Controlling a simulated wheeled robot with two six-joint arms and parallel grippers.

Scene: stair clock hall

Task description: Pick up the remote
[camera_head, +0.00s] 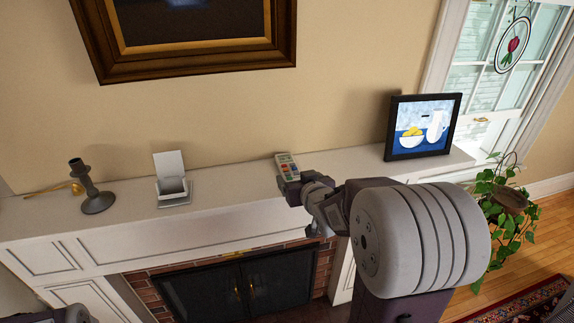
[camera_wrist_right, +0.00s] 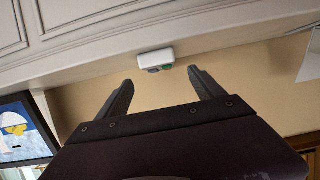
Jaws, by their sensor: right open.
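The remote (camera_head: 288,166) is a small pale handset with coloured buttons, on the white mantel shelf near its middle. My right gripper (camera_head: 290,181) is at the front of the remote in the head view and partly covers its near end. In the right wrist view the remote (camera_wrist_right: 156,59) shows end-on, just beyond the fingertips and roughly centred between them. My right gripper (camera_wrist_right: 160,76) is open, with nothing between its fingers. Only a piece of my left arm shows at the bottom left of the head view; its fingers are not seen.
On the mantel (camera_head: 235,197) stand a dark candlestick (camera_head: 92,190), a white card holder (camera_head: 173,190) and a framed still-life picture (camera_head: 423,127). A large framed painting (camera_head: 190,65) hangs above. The shelf is clear on both sides of the remote.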

